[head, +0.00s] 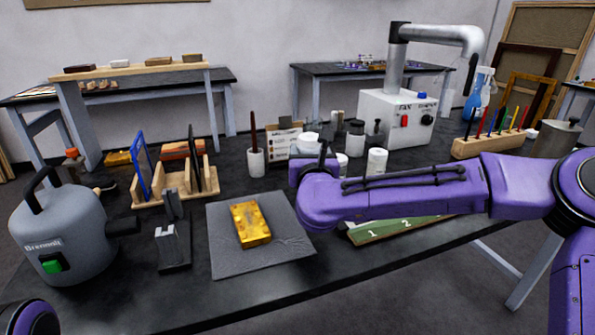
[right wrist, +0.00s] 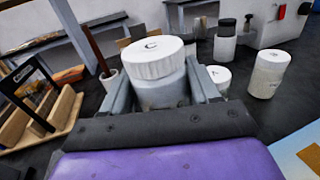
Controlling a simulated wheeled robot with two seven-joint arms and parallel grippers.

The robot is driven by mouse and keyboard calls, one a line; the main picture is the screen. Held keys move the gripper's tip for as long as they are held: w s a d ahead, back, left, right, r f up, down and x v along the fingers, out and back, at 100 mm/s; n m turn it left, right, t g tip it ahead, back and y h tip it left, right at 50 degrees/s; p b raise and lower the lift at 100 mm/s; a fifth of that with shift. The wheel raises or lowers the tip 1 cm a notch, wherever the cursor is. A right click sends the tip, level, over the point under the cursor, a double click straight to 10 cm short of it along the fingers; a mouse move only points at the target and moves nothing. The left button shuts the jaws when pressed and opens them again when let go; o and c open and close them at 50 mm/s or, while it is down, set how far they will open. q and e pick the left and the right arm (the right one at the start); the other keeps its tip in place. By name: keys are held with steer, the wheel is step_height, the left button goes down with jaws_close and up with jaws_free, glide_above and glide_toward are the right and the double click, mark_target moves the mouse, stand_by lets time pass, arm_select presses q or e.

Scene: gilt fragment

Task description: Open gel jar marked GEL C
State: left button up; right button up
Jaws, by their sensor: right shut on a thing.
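The white jar marked C (right wrist: 160,90) stands between the fingers of my right gripper (right wrist: 195,92) in the right wrist view. Its ribbed white lid (right wrist: 153,58) sits on the jar with the letter C facing up. The fingers are shut on the jar's body, below the lid. In the head view the jar (head: 308,143) shows just beyond the right gripper (head: 318,158), which partly hides it. I cannot tell whether the jar's base touches the bench. My left gripper is not in view.
Beside it stand a white jar marked A (right wrist: 219,76), another white jar (right wrist: 268,74) and a dark-lidded jar (right wrist: 225,42). A gilt block (head: 250,224) lies on a grey mat (head: 225,258). A brush cup (head: 256,162) stands left of the jars. Bare bench shows at the front.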

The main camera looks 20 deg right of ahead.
steer(key=s+d+r, duration=0.3)
steer(key=s+r, duration=0.1)
steer(key=s, duration=0.4)
steer(key=shift+s+b, duration=0.35)
steer(key=o, duration=0.4)
steer(key=shift+d, duration=0.1)
steer(key=c, duration=0.7)
steer(key=shift+c, duration=0.2)
